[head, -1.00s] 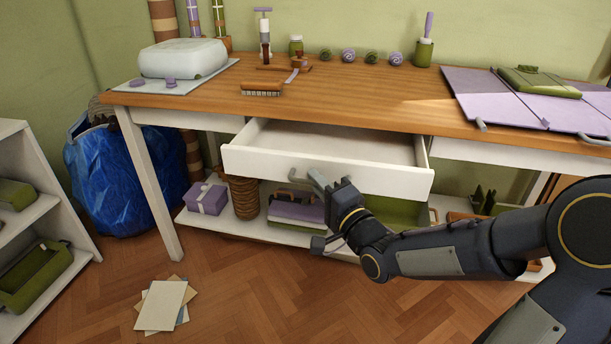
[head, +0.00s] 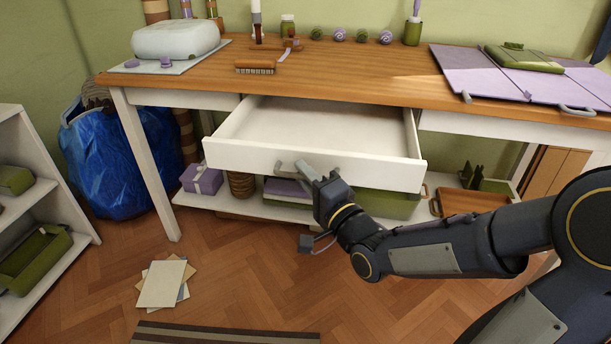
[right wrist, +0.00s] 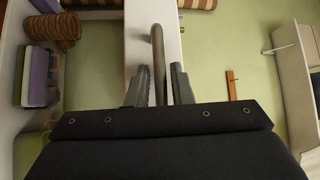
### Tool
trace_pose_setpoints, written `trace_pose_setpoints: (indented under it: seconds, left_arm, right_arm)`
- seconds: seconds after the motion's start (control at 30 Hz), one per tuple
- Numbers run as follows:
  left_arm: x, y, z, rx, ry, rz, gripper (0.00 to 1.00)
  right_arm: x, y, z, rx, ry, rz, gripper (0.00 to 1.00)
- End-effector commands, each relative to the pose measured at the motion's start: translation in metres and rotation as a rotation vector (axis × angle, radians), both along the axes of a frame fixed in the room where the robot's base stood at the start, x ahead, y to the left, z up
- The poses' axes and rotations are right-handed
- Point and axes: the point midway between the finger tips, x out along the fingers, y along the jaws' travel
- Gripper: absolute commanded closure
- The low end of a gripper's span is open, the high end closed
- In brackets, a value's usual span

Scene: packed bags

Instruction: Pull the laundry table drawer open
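The white drawer (head: 250,154) of the laundry table (head: 340,77) stands well out from under the wooden top. Its inside shows and looks empty. My right gripper (head: 292,168) is at the middle of the drawer front, on the grey handle. In the right wrist view, the handle (right wrist: 157,45) passes between the two fingers (right wrist: 159,88), which are closed in around it. The fingers hide part of the handle in the head view. My left gripper is not in view.
On the tabletop are a brush (head: 255,68), a pale rounded case (head: 175,40) and purple folding panels (head: 480,68). The lower shelf holds a gift box (head: 201,179) and bins.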

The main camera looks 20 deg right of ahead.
Motion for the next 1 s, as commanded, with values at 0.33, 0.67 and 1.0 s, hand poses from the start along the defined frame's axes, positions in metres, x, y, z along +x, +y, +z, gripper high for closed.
trace_pose_setpoints:
  seconds: [0.33,0.67,1.0]
  left_arm:
    - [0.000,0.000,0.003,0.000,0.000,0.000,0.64]
    - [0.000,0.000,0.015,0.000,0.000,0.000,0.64]
    - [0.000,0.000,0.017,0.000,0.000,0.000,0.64]
  right_arm:
    - [-0.007,-0.001,0.000,-0.002,0.000,0.001,0.80]
    - [-0.059,-0.012,-0.007,-0.003,0.001,-0.003,0.80]
    - [-0.077,-0.015,-0.010,-0.001,-0.001,0.001,0.80]
